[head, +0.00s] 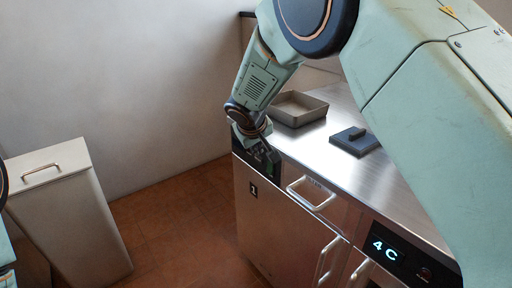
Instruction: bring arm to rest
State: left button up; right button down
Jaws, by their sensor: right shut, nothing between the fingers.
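My right arm comes in from the upper right and bends down across the view. Its gripper (268,164) hangs at the front left corner of the steel counter, fingers down, shut and empty. It is small and dark here, and I cannot tell whether it touches the counter's front. Only a small part of my left arm shows at the left edge; its gripper is out of view.
The steel counter (325,150) carries a shallow empty tray (299,108) and a dark flat block with a knob (354,141). Below are handled doors and a display (385,250) reading 4 C. A pale bin (62,205) stands left. Brown floor (175,220) between is clear.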

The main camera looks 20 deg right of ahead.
jog(key=s+a+f+y, duration=0.2)
jog(key=s+f+y, duration=0.2)
jog(key=s+f, duration=1.15)
jog(key=s+d+f+m+g, duration=0.1)
jog(key=s+f+g, duration=0.1)
jog(key=s, duration=0.8)
jog(key=s+d+f+m+g, duration=0.1)
jog(key=s+f, duration=0.4)
jog(key=s, duration=0.6)
jog(key=s+d+f+m+g+h, duration=0.1)
jog(key=s+d+f+g, duration=0.1)
jog(key=s, duration=0.9)
jog(key=shift+s+d+f+g, duration=0.3)
jog(key=shift+f+g, duration=0.3)
jog(key=shift+f, duration=0.3)
